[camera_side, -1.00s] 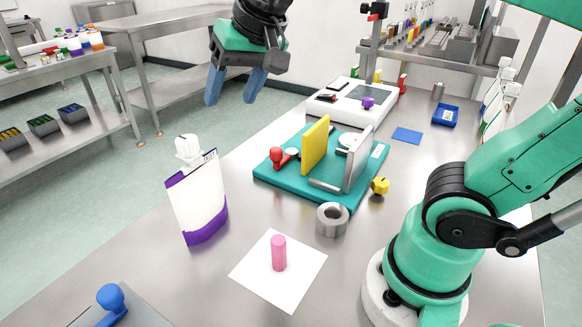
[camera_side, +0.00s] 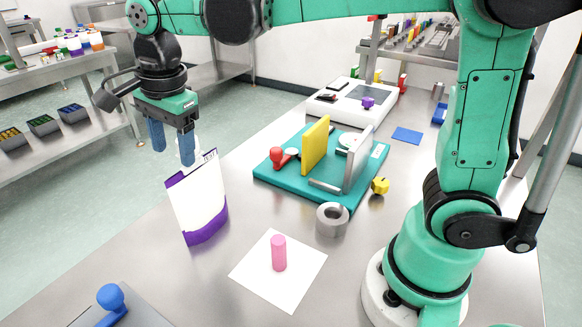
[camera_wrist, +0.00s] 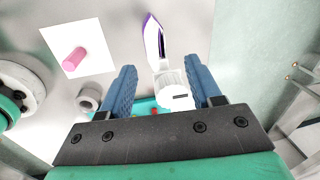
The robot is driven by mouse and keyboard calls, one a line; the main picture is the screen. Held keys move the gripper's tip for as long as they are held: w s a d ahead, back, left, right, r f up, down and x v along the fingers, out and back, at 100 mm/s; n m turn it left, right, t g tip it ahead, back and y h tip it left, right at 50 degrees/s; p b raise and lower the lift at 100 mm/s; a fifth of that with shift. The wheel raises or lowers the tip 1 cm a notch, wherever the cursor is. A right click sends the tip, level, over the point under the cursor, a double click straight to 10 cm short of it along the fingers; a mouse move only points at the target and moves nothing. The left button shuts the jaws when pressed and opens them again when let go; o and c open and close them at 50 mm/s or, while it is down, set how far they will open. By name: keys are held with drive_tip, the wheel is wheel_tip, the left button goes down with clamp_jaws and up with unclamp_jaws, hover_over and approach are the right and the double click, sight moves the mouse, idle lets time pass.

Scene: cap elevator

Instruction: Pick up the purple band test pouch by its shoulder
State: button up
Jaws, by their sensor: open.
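The pouch (camera_side: 198,202) is white with a purple band along its bottom and top edge. It stands upright on the steel table at the left in the side view. Its white cap and spout are mostly hidden behind a finger there. My gripper (camera_side: 171,158) is open, pointing down, just above and behind the pouch top. In the wrist view the pouch (camera_wrist: 155,42) appears nearly edge-on beyond the fingers, and its white cap (camera_wrist: 176,98) lies between the two blue fingers of my gripper (camera_wrist: 164,80). I cannot see contact.
A teal fixture (camera_side: 290,183) with a yellow plate (camera_side: 315,146) and grey plate stands right of the pouch. A metal ring (camera_side: 332,219) and a pink cylinder (camera_side: 279,252) on white paper (camera_side: 300,285) are nearer. A blue knob (camera_side: 110,297) is front left.

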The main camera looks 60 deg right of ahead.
sight(177, 175)
drive_tip(key=shift+w+f, duration=0.2)
drive_tip(key=shift+f, duration=1.05)
drive_tip(key=shift+w+f, duration=0.2)
drive_tip(key=shift+f, duration=1)
clamp_jaws()
